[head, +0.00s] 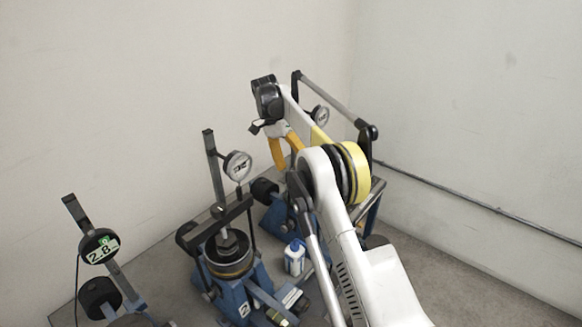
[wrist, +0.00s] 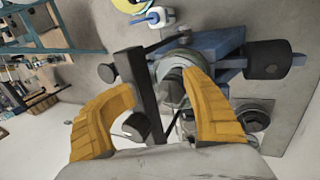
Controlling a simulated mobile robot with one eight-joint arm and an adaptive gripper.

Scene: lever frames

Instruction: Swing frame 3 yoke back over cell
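Frame 3 (head: 275,222), a blue stand with a dark round weight, is partly hidden behind my arm in the head view. Its blue body also shows in the wrist view (wrist: 217,45). The dark yoke bar (wrist: 142,85) runs between my yellow fingers in the wrist view, with dark knobs near it. A round grey cell (wrist: 172,58) lies just right of the bar, partly covered by a finger. My gripper (wrist: 160,84) is open, fingers apart on either side of the bar; contact cannot be told. My gripper (head: 290,150) points down in the head view.
Frame 2 (head: 232,262) stands left of my arm, and a frame with a digital gauge (head: 100,247) is further left. A white and blue bottle (head: 294,257) stands between frame 2 and my arm. A metal rail (head: 338,100) is behind my arm. Walls close off the back.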

